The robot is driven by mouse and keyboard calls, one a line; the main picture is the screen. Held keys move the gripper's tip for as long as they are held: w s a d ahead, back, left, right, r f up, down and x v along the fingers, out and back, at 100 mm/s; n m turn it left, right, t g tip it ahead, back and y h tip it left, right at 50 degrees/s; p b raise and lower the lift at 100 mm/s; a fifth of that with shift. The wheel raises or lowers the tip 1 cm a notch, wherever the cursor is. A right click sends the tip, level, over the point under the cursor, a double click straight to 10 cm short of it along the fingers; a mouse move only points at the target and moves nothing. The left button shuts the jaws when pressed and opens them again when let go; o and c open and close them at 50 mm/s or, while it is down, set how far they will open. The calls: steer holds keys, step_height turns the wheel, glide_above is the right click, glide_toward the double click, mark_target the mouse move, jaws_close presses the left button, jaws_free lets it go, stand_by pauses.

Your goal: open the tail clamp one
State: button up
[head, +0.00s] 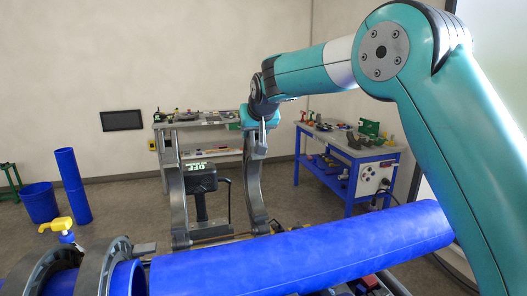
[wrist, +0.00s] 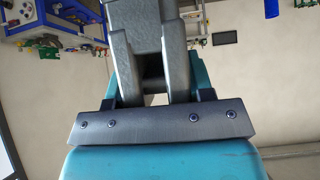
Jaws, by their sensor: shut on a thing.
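My gripper (head: 257,118) is shut on the upper end of a grey curved clamp arm (head: 253,185), which stands raised, close to upright, behind the long blue pipe. In the wrist view the grey metal of this clamp arm (wrist: 149,35) fills the gap between my teal fingers. A second grey clamp arm (head: 176,200) stands upright to its left, apart from my gripper. I cannot tell from the frames which of the two is named tail clamp one. The lower ends of both arms meet the cart near the pipe.
The long blue pipe (head: 300,252) lies across the front. At the lower left, dark clamp rings (head: 98,268) sit around a shorter blue pipe, with a yellow handle (head: 56,225). A display box (head: 196,178) stands between the raised arms. A blue workbench (head: 345,165) stands behind right.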

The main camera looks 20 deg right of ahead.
steer(key=shift+f, duration=0.55)
steer(key=shift+w+f+p, duration=0.25)
steer(key=shift+w+p, duration=0.4)
steer(key=shift+w, duration=0.25)
steer(key=o, duration=1.3)
steer(key=shift+r, duration=0.2)
steer(key=shift+o, duration=0.2)
step_height(320, 180, up, 7)
steer(key=p, duration=0.5)
steer(key=shift+r, duration=0.2)
steer(key=shift+w, duration=0.1)
